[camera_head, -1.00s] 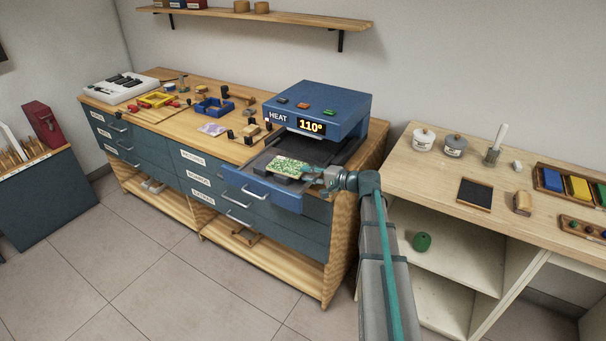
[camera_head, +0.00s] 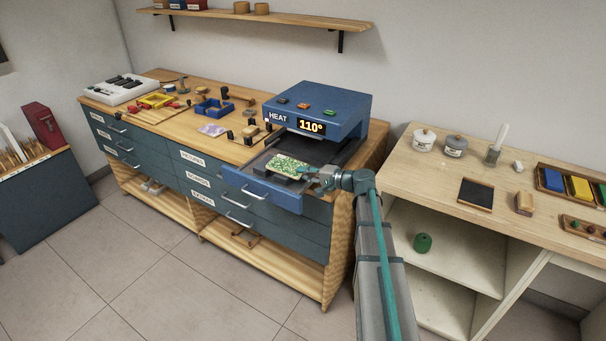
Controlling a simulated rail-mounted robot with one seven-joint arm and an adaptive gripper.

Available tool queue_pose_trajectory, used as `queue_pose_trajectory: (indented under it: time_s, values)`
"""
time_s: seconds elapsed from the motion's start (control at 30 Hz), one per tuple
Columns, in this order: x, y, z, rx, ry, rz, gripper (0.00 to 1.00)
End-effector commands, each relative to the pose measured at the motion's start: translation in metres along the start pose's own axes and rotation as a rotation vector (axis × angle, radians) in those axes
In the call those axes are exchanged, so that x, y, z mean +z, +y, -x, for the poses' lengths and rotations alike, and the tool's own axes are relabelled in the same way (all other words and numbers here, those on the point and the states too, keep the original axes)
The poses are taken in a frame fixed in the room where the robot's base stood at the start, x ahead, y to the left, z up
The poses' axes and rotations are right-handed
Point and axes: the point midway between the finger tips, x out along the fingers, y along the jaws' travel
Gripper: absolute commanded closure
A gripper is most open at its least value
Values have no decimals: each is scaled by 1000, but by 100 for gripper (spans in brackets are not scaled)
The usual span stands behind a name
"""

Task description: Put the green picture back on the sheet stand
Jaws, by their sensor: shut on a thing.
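The green picture (camera_head: 288,166) is a small speckled green and pale sheet over the pulled-out tray (camera_head: 257,170) of the blue heat press. My gripper (camera_head: 311,173) is at the picture's right edge and is shut on it. The picture looks roughly level, close above the dark plate; whether it touches the plate cannot be told. I cannot make out the sheet stand for certain among the small items on the bench.
The blue heat press (camera_head: 318,106) reads 110° and stands right behind the picture. The right table (camera_head: 420,165) holds jars and paint trays.

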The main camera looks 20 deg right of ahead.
Motion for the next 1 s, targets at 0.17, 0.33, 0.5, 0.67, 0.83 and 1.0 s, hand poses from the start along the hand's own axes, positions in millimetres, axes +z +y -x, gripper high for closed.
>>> queue_pose_trajectory:
  time_s: [0.17,0.33,0.5,0.67,0.83,1.0]
  values:
    - [0,3,0,7,-1,1,100]
    - [0,-1,1,9,-1,2,100]
    - [0,-20,5,8,0,3,100]
    - [0,-22,5,7,0,1,100]
    - [0,-22,6,6,0,1,100]
    - [1,-25,22,4,2,0,100]
